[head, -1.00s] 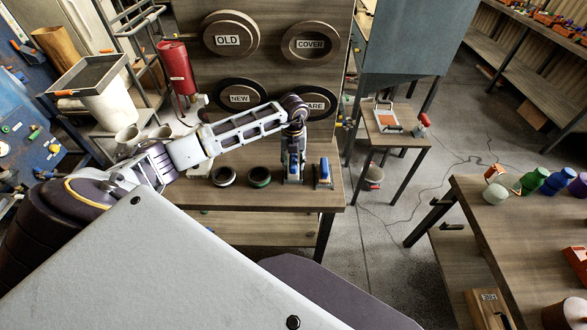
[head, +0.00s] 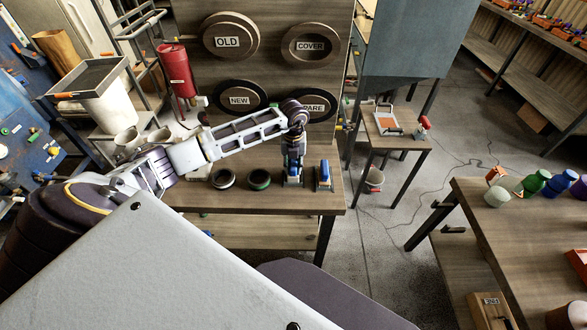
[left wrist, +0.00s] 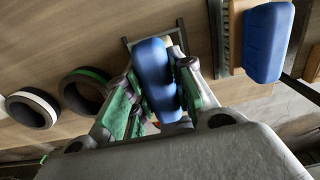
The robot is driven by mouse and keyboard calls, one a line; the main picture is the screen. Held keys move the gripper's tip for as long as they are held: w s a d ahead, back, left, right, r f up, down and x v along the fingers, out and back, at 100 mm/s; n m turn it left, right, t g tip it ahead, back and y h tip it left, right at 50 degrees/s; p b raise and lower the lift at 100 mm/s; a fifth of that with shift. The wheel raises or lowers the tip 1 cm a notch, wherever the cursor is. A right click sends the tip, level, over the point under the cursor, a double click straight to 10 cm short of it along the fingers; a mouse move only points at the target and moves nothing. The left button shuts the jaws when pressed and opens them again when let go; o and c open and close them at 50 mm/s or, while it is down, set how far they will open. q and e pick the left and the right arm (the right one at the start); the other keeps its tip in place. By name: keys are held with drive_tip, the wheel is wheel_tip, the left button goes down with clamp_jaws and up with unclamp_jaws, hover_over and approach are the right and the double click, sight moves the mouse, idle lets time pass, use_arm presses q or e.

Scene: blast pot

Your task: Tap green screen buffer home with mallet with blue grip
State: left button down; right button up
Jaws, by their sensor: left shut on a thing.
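My left gripper (head: 293,178) is over the bench at the foot of the labelled board. In the left wrist view its green-padded fingers (left wrist: 157,105) are shut on a blue grip (left wrist: 156,75). A dark metal frame shows beyond that grip; the tool's head is hidden, so I cannot tell whether it is a mallet. A second blue-handled tool (head: 324,176) stands just to the right and also shows in the left wrist view (left wrist: 268,42). A dark ring with a green rim (head: 259,179), possibly the green screen buffer, lies left of the gripper. My right gripper is out of view.
A white-rimmed dark ring (head: 223,179) lies left of the green one. The board (head: 270,70) behind carries round plates marked OLD, COVER and NEW. A table (head: 500,235) at right holds a green piece (head: 537,182) and a blue piece (head: 561,183). Open floor lies between.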

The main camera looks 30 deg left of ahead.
use_arm(q)
drive_tip(key=shift+r+p, duration=1.75)
drive_tip(key=shift+r, duration=1)
